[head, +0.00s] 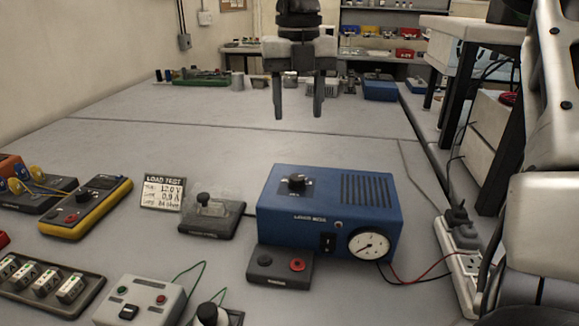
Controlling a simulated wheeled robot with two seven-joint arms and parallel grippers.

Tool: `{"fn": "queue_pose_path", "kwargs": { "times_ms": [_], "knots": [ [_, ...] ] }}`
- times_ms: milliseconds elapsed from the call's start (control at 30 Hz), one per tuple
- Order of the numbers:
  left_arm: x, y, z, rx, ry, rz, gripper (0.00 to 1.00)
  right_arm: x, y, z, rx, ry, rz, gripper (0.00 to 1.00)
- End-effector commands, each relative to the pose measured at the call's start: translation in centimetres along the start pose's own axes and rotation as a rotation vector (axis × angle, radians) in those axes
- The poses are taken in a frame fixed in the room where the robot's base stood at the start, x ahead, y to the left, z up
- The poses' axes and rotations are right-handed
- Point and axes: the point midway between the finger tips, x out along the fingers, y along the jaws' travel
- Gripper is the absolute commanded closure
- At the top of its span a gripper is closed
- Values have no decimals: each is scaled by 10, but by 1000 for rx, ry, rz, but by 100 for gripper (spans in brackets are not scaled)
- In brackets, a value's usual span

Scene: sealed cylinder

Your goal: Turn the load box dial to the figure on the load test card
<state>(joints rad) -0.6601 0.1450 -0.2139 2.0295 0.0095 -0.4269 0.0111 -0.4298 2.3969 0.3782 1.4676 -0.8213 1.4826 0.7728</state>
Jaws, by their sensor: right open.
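The blue load box (328,215) stands on the bench right of centre. Its black dial (297,182) is on the top face; the setting it points to is too small to read. The white load test card (163,193) stands to the left of the box; its heading reads LOAD TEST, with small handwritten lines including what looks like 12.0 V, and the rest is unclear. My right gripper (298,100) hangs fingers down at the top centre, open and empty, beyond and above the load box and apart from it. My left gripper is not in view.
A yellow meter (86,206) lies left; a power strip (458,245) lies right.

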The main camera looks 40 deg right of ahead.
Motion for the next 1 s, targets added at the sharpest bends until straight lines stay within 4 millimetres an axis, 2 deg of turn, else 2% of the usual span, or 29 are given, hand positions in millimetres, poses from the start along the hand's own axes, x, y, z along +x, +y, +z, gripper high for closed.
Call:
{"fn": "queue_pose_path", "kwargs": {
  "times_ms": [300,533,733,1000],
  "knots": [
    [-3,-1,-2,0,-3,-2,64,70,0,-1,-1,8,1,50],
    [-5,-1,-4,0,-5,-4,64,113,0,-2,0,6,4,50],
    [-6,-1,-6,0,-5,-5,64,132,1,-1,-1,2,4,50],
    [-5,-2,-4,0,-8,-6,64,137,1,0,0,1,5,50]
  ]
}}
